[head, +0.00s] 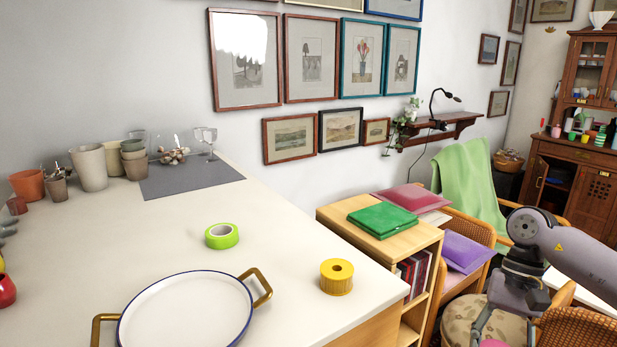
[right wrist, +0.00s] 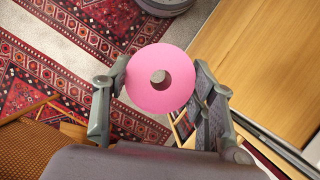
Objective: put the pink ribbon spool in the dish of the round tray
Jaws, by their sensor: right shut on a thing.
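The pink ribbon spool (right wrist: 143,87) is held between the fingers of my right gripper (right wrist: 160,85), its round face with the centre hole toward the wrist camera. In the head view my right gripper (head: 497,335) is at the lower right, beyond the counter's right side, and only a sliver of the pink spool (head: 493,343) shows at the bottom edge. The round tray (head: 185,308), white with a blue rim and brass handles, lies on the counter at the front, cut off by the bottom edge. Its visible dish is empty. My left gripper is not in view.
A green tape roll (head: 221,236) and a yellow spool (head: 336,277) stand on the counter (head: 120,235) behind and right of the tray. Cups (head: 90,167) and a grey mat (head: 190,180) are farther back. A low shelf (head: 385,240) and chairs stand right of the counter.

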